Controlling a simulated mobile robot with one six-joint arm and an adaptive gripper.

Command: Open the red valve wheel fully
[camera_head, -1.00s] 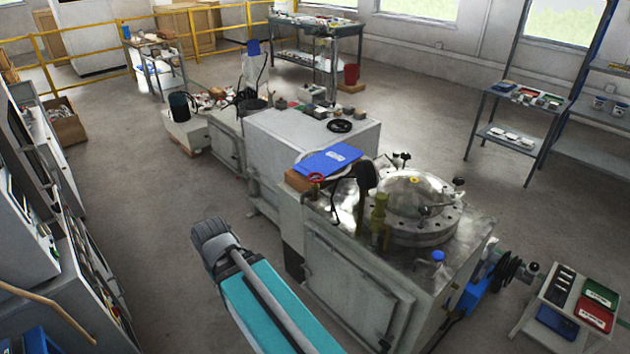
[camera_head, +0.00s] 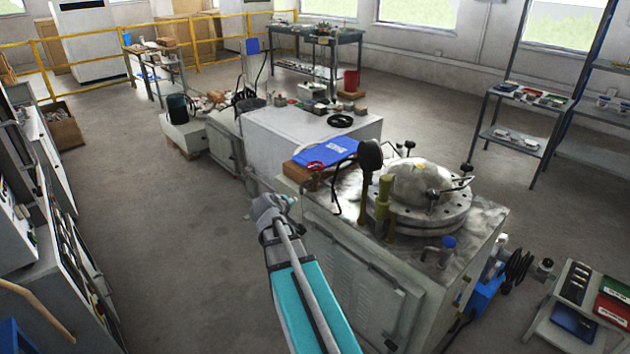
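The red valve wheel (camera_head: 315,166) shows small, near the left rear corner of the machine top, beside a brown block (camera_head: 305,178) and a blue binder-like item (camera_head: 326,153). Its angle cannot be read at this size. My arm reaches up from the bottom of the view, with a teal link and a grey end. My gripper (camera_head: 290,202) is at this grey end, left of and lower in the picture than the wheel, and apart from it. Its fingers are too small and turned away to tell whether they are open or shut.
The machine cabinet (camera_head: 365,280) carries a domed round lid (camera_head: 418,185), a yellowish upright fitting (camera_head: 384,200) and a dark rounded head on a stem (camera_head: 369,155) right of the wheel. Grey consoles (camera_head: 75,260) stand at left. The floor (camera_head: 170,230) between is clear.

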